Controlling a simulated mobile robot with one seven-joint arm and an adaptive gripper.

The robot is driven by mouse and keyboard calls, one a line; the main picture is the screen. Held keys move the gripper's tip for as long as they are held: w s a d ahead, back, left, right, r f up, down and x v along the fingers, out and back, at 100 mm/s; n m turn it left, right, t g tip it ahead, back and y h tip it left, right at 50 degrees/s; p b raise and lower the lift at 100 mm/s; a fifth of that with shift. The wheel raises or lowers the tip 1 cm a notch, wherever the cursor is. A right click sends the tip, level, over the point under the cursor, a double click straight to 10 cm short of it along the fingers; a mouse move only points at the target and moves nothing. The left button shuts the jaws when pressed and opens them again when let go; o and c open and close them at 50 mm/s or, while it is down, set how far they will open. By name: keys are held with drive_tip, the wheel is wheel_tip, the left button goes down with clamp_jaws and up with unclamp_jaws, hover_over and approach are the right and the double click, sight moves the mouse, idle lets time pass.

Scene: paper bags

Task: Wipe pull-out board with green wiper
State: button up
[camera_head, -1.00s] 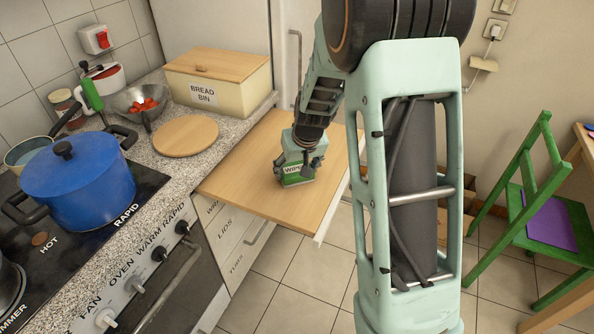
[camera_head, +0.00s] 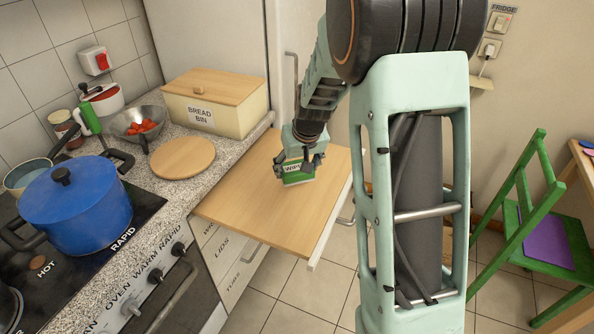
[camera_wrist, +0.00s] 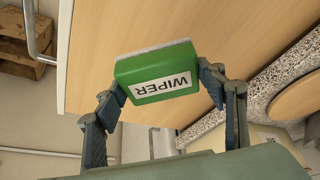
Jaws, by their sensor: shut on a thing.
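The green wiper (camera_wrist: 160,85) has a white label reading WIPER and a pale pad along its far edge in the wrist view. My gripper (camera_head: 299,165) is shut on it, with a finger on each side of the wiper; the fingers also show in the wrist view (camera_wrist: 165,95). In the head view the wiper (camera_head: 298,178) is low over the pull-out board (camera_head: 260,215), towards its far part. The board is a bare, light wooden surface. I cannot tell for certain whether the pad touches it.
A bread bin (camera_head: 215,105), a round wooden board (camera_head: 183,158) and a colander with red pieces (camera_head: 139,125) stand on the speckled counter. A blue pot (camera_head: 77,205) sits on the hob. A green chair (camera_head: 545,235) stands on the right.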

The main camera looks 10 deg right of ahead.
drive_tip(key=shift+r+p, duration=0.4)
drive_tip(key=shift+r, duration=0.65)
